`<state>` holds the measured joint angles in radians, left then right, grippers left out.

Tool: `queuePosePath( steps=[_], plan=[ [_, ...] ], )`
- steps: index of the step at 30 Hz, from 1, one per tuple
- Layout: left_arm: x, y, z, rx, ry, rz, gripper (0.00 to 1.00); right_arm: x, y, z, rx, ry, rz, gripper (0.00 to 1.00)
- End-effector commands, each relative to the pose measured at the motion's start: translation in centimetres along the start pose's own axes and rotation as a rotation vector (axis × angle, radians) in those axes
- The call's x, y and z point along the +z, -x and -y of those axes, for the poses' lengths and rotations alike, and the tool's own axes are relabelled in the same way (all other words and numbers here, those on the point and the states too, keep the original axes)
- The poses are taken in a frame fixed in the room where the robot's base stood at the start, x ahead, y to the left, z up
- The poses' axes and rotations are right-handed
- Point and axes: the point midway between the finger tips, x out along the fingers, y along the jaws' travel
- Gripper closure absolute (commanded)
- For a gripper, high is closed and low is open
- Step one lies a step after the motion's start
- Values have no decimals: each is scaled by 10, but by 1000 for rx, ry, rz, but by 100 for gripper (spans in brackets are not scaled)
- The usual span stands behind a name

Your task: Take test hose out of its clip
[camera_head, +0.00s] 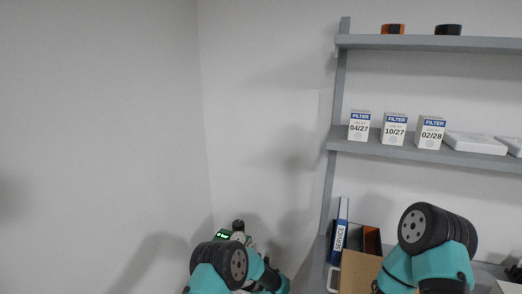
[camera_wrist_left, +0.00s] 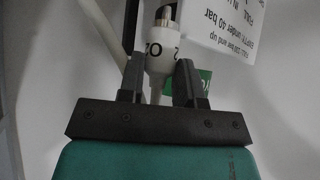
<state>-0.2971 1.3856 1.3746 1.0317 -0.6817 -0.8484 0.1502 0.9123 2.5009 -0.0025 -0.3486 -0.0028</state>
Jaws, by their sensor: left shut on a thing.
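In the left wrist view my left gripper (camera_wrist_left: 160,82) is shut on a white hose end (camera_wrist_left: 160,60) marked "O2". The hose end has a pale metal tip at the top of the picture, and a thin white hose (camera_wrist_left: 155,96) runs down from it between the fingers. I cannot tell whether this is the test hose, and I see no clip clearly. In the head view my left arm is at the bottom centre and its gripper is hidden. My right arm is at the lower right, its gripper out of view.
A white card (camera_wrist_left: 230,30) with upside-down print hangs beside the hose end, with a green patch (camera_wrist_left: 204,80) below it. A dark strap or cable (camera_wrist_left: 131,25) is at the left. In the head view, a grey shelf (camera_head: 400,150) holds filter boxes (camera_head: 395,128); a blue SERVICE binder (camera_head: 340,232) stands lower.

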Motion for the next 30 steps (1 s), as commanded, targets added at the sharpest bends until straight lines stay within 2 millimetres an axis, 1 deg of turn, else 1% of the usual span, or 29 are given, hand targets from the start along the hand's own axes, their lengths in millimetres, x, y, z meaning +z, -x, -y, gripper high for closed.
queuePosePath(
  steps=[13,30],
  plan=[
    [-11,10,0,0,1,-1,100,0,0,0,0,0,0,43],
    [-12,11,0,0,1,-1,100,0,0,0,0,0,0,43]
  ],
)
